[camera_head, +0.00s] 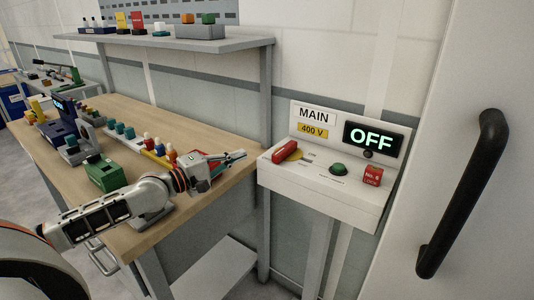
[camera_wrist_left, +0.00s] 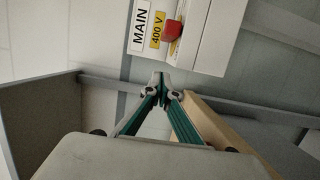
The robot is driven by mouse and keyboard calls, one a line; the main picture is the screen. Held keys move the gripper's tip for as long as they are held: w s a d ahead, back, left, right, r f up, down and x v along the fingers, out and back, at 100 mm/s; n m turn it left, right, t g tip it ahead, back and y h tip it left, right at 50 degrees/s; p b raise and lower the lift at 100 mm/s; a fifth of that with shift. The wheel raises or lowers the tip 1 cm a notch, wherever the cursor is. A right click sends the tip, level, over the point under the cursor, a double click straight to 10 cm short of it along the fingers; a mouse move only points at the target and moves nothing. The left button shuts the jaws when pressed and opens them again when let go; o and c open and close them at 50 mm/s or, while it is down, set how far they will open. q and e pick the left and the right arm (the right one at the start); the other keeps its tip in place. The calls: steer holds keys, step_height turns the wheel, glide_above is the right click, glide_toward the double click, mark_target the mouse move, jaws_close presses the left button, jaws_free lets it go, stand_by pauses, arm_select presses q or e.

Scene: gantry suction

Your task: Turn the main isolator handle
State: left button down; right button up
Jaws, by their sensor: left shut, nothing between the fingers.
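The main isolator handle (camera_head: 285,151) is a red bar over a yellow plate, at the left of a white sloped panel box (camera_head: 320,196) marked MAIN and 400 V. The display (camera_head: 372,139) on the box reads OFF. In the left wrist view the red handle (camera_wrist_left: 173,30) is seen end-on above the fingers. My left gripper (camera_head: 240,155) is shut and empty, in the air over the bench's right end. Its fingertips (camera_wrist_left: 162,84) point toward the box and are apart from the handle. My right gripper is not in view.
A green button (camera_head: 338,168) and a red lock block (camera_head: 373,175) sit on the same box. The wooden bench (camera_head: 205,125) holds several devices, including a green box (camera_head: 106,174). A shelf (camera_head: 170,44) hangs above. A door with a black handle (camera_head: 465,190) stands at right.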

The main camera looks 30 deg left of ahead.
mark_target(268, 160)
arm_select(q)
steer(key=w+d, duration=0.1)
steer(key=w, duration=0.1)
steer(key=w+d, duration=0.2)
steer(key=w+d+p, duration=0.1)
steer(key=w, duration=0.1)
steer(key=shift+d+r, duration=0.15)
steer(key=shift+d, duration=0.25)
steer(key=shift+d+f+p, duration=0.2)
steer(key=shift+d+p, duration=0.1)
steer(key=shift+d, duration=0.55)
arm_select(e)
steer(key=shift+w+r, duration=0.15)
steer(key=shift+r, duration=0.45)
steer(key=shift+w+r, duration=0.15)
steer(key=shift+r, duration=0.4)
arm_select(q)
steer(key=shift+d, duration=0.1)
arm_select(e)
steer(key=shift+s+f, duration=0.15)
arm_select(q)
steer(key=shift+s+d+r, duration=0.1)
steer(key=shift+s, duration=0.15)
steer(key=shift+w, duration=0.1)
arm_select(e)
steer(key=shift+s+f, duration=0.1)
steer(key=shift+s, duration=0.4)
